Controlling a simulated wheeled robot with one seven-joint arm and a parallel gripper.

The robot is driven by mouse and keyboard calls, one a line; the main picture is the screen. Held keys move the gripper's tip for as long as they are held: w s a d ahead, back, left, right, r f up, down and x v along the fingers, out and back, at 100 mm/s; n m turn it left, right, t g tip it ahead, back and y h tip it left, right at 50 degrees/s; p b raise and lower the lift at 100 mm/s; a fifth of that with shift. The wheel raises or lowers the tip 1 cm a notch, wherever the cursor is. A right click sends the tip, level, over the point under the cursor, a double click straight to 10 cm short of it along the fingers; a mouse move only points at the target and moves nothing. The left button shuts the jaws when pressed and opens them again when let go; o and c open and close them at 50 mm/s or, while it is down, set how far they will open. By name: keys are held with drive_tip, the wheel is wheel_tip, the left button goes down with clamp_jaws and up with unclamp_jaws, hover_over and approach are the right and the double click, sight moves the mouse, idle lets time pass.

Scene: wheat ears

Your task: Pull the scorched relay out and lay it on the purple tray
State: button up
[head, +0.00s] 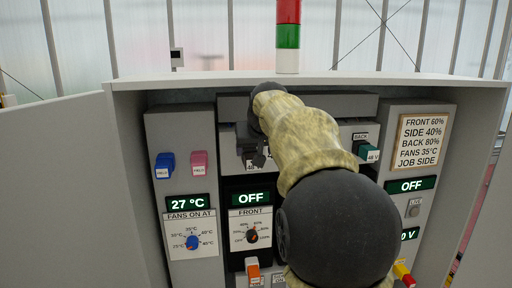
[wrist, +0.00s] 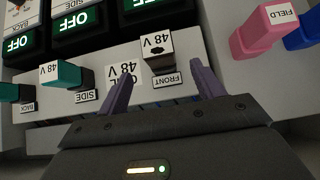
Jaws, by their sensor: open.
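In the wrist view a relay (wrist: 157,62) with a 48 V label and a dark scorch mark stands out of the panel by the FRONT plate. My gripper (wrist: 160,70) is open, with one finger on each side of this relay; whether either finger touches it I cannot tell. In the head view my gripper (head: 250,148) is at the upper middle of the cabinet, and my arm hides much of the relay row. The purple tray is in neither view.
Teal relays at SIDE (wrist: 68,73) and BACK (wrist: 10,92) stand in the same row. A pink FIELD block (head: 199,164) and a blue one (head: 165,166) are on the left panel. Cabinet walls and an open door (head: 60,190) bound the space.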

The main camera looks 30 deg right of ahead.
sight(252, 156)
drive_tip(key=p+x, duration=0.2)
drive_tip(key=x, duration=0.5)
drive_tip(key=shift+w+p, duration=0.15)
drive_tip(key=shift+p, duration=0.25)
clamp_jaws()
drive_tip(key=shift+s, duration=0.25)
drive_tip(key=shift+s+a+b, duration=0.1)
drive_tip(key=shift+s+b, duration=0.2)
drive_tip(key=shift+b, duration=0.1)
drive_tip(key=shift+s, duration=0.1)
